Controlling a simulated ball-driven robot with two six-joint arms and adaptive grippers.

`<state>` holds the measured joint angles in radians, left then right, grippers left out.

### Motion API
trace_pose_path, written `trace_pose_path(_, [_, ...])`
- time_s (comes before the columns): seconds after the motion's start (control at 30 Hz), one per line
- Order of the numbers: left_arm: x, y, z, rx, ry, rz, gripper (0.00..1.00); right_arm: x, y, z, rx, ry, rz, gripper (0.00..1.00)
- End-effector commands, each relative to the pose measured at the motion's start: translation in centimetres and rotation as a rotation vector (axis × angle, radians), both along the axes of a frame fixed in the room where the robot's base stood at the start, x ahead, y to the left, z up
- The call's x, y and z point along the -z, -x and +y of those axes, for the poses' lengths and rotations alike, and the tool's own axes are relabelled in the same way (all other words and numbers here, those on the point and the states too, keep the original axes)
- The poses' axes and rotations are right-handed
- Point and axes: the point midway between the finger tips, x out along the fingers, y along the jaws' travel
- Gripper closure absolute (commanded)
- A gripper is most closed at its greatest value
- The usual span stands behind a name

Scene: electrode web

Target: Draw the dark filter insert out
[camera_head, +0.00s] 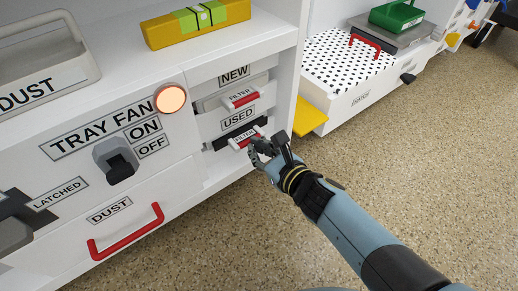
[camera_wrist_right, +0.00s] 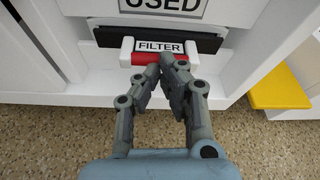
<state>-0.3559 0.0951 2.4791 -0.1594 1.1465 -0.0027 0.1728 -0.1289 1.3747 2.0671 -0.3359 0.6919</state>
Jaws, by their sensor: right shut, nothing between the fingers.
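The dark filter insert (camera_wrist_right: 103,39) sits in the slot under the USED label in the right wrist view, a dark slab with a FILTER label (camera_wrist_right: 160,47) and a red handle (camera_wrist_right: 146,60) on its front. In the head view its dark front (camera_head: 222,142) shows in the lower slot, with the red handle (camera_head: 241,144) partly beside my fingers. My right gripper (camera_wrist_right: 163,70) is shut and empty, its fingertips overlapping the handle in the wrist view. It also shows in the head view (camera_head: 257,147). I cannot tell if it touches the handle. My left gripper is not in view.
Another red-handled filter (camera_head: 240,97) sits in the NEW slot above. A TRAY FAN switch (camera_head: 116,160) under a lit lamp (camera_head: 171,98) and a red DUST handle (camera_head: 127,240) are to the left. A yellow flap (camera_head: 310,115) is to the right. Open floor lies in front.

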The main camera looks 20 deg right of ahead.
Motion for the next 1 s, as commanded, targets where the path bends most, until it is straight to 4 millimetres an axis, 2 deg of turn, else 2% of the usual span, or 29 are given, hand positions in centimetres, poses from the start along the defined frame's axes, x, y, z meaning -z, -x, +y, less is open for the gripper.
trace_pose_path(0.43, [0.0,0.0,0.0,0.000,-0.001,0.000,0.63,0.0,-0.4,0.2,0.000,0.000,0.000,1.00])
trace_pose_path(0.9, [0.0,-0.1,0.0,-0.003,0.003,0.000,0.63,-0.1,2.8,-1.0,0.000,0.000,0.000,1.00])
trace_pose_path(1.0, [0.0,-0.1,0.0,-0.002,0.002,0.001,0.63,-0.5,4.0,-1.4,0.000,0.002,0.002,1.00])
